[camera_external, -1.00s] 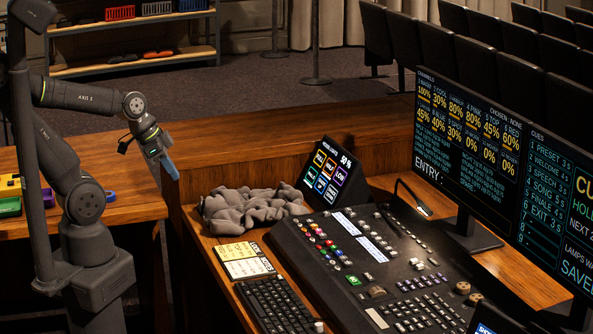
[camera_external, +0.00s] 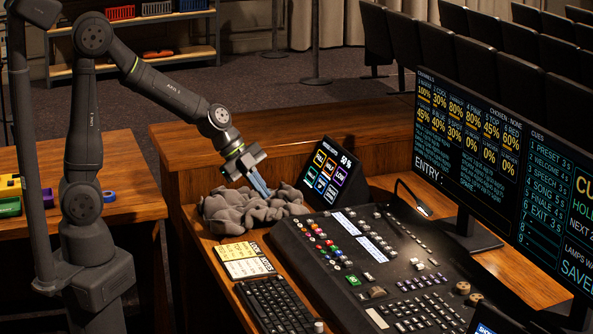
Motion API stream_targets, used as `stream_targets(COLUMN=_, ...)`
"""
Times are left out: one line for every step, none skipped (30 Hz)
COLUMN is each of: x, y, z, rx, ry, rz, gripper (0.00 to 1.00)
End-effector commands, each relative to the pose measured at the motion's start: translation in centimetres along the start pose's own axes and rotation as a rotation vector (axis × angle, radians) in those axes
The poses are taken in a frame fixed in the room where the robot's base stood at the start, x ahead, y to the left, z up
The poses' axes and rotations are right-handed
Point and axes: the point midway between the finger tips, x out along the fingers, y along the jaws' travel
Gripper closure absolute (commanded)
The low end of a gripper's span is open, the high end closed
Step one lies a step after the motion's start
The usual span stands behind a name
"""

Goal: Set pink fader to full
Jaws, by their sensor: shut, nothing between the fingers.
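The mixing desk (camera_external: 345,262) stands on the wooden table, with rows of small coloured buttons and faders on its top. I cannot tell which fader is the pink one at this size. The monitor (camera_external: 470,130) lists channels; its "4 PINK" column appears to read 80%. My gripper (camera_external: 262,190) is shut and empty. Its blue fingers point down over the crumpled grey cloth, left of the small tilted touch screen (camera_external: 327,172). I cannot tell whether the fingertips touch the cloth.
The grey cloth (camera_external: 235,212) lies at the desk's far left corner. A keyboard (camera_external: 277,305) and yellow-and-white cards (camera_external: 243,260) lie left of the desk. A thin bent lamp (camera_external: 412,196) rises near the monitor. A raised wooden ledge (camera_external: 230,150) runs behind.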

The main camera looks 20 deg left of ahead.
Motion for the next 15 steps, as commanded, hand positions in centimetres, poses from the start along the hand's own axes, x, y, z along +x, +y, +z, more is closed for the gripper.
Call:
stream_targets(x=0.60, y=-0.18, z=-0.19, rx=0.021, ry=0.004, rz=0.002, gripper=1.00)
stream_targets(x=0.87, y=-0.24, z=-0.26, rx=0.035, ry=0.006, rz=0.003, gripper=1.00)
stream_targets(x=1.15, y=-0.32, z=-0.35, rx=0.047, ry=0.008, rz=0.004, gripper=1.00)
stream_targets(x=1.30, y=-0.37, z=-0.42, rx=0.055, ry=0.009, rz=0.004, gripper=1.00)
stream_targets(x=1.40, y=-0.42, z=-0.48, rx=0.060, ry=0.010, rz=0.004, gripper=1.00)
stream_targets(x=1.50, y=-0.46, z=-0.53, rx=0.065, ry=0.011, rz=0.003, gripper=1.00)
stream_targets(x=1.54, y=-0.48, z=-0.55, rx=0.068, ry=0.012, rz=0.003, gripper=1.00)
stream_targets(x=1.56, y=-0.50, z=-0.56, rx=0.070, ry=0.012, rz=0.003, gripper=1.00)
stream_targets(x=1.57, y=-0.50, z=-0.56, rx=0.071, ry=0.012, rz=0.003, gripper=1.00)
stream_targets(x=1.56, y=-0.51, z=-0.55, rx=0.071, ry=0.012, rz=0.003, gripper=1.00)
stream_targets(x=1.55, y=-0.50, z=-0.55, rx=0.071, ry=0.012, rz=0.003, gripper=1.00)
stream_targets(x=1.54, y=-0.50, z=-0.54, rx=0.070, ry=0.012, rz=0.003, gripper=1.00)
stream_targets(x=1.54, y=-0.50, z=-0.54, rx=0.070, ry=0.012, rz=0.003, gripper=1.00)
stream_targets(x=1.54, y=-0.50, z=-0.54, rx=0.070, ry=0.012, rz=0.003, gripper=1.00)
stream_targets(x=1.54, y=-0.50, z=-0.53, rx=0.070, ry=0.012, rz=0.003, gripper=1.00)
